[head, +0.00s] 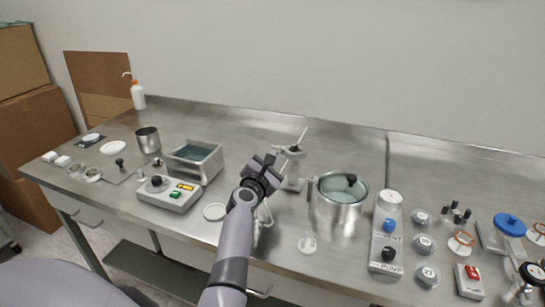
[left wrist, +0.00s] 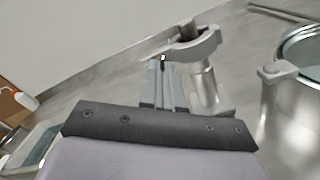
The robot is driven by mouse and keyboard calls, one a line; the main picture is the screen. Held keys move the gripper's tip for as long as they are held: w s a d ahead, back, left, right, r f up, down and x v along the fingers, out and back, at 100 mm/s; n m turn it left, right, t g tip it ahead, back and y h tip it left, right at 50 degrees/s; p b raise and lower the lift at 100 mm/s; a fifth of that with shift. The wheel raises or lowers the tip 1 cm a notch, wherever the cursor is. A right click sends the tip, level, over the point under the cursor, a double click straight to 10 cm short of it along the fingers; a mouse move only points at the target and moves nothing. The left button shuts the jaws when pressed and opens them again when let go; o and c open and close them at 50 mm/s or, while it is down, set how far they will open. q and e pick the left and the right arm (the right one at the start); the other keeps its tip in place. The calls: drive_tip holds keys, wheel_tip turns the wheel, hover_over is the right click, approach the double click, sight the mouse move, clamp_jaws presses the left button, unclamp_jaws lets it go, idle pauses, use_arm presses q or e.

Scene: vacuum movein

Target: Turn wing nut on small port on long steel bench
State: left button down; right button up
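The small port (head: 292,168) is a short metal post with a clamp ring around its top, standing on the bench. In the left wrist view the clamp (left wrist: 195,45) wraps the post, and its lug points left toward my fingers. The wing nut is too small to make out clearly; a small dark bit shows at the lug's end. My left gripper (head: 265,160) is just left of the port. In the left wrist view its fingers (left wrist: 162,68) end close to the lug; contact and the gap between them cannot be told. My right gripper is not in view.
The long steel bench (head: 240,118) runs along the wall. A lidded glass-topped pot (head: 338,212) stands close right of the port. A water bath (head: 195,160) and a control box (head: 168,194) are to the left. A pump panel (head: 386,240) is further right.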

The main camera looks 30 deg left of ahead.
use_arm(q)
drive_tip(key=shift+n, duration=2)
drive_tip(key=c, duration=1.3)
unclamp_jaws()
